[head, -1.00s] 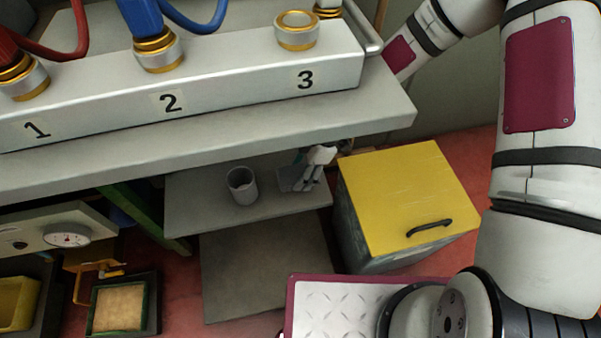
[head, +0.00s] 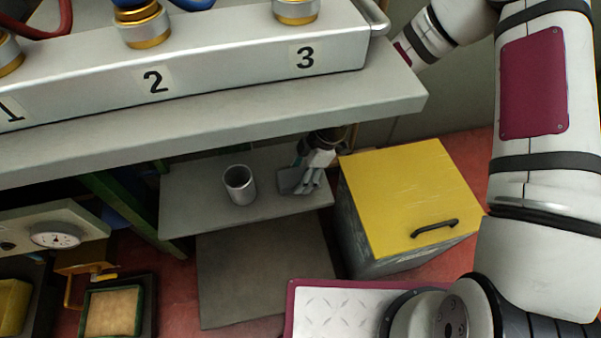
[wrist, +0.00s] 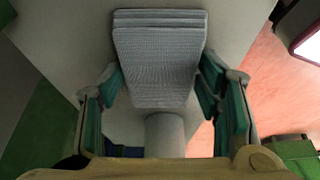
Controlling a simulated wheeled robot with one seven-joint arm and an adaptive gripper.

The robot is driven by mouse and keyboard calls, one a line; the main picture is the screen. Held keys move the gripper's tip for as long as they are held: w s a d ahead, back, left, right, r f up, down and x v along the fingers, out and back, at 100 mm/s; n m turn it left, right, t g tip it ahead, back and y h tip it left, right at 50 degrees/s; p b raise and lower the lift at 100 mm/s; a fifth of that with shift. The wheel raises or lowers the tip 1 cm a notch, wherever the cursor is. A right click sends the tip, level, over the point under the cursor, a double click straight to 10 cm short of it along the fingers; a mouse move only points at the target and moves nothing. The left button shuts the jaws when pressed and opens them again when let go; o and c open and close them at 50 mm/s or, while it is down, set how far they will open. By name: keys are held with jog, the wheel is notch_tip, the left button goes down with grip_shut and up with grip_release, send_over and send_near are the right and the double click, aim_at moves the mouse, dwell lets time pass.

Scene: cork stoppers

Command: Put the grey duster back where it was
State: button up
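The grey duster (head: 290,180), a ridged, layered pad, is at the right end of the low grey shelf (head: 205,218). In the wrist view the duster (wrist: 160,62) lies between the teal-padded fingers of my gripper (wrist: 162,75). The fingertips are close to its two sides. I cannot tell whether they press on it or stand just clear. In the head view my gripper (head: 308,172) reaches down under the bench at the duster's right side, and the fingers partly hide it. A pale grey cylinder (wrist: 165,135) shows below the pad in the wrist view.
A grey cup (head: 240,185) stands on the shelf left of the duster. A yellow-topped box (head: 410,205) stands close to the right. The bench edge (head: 215,130) overhangs the shelf from above. A second grey shelf or panel (head: 262,275) is lower down.

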jog(key=shift+o, duration=1.1)
jog(key=shift+r, duration=0.15)
jog(key=shift+r, duration=0.35)
jog(key=p+v, duration=0.5)
jog(key=v, duration=0.6)
jog(key=shift+r, duration=0.2)
jog(key=shift+w+d, duration=0.1)
jog(key=shift+d, duration=0.05)
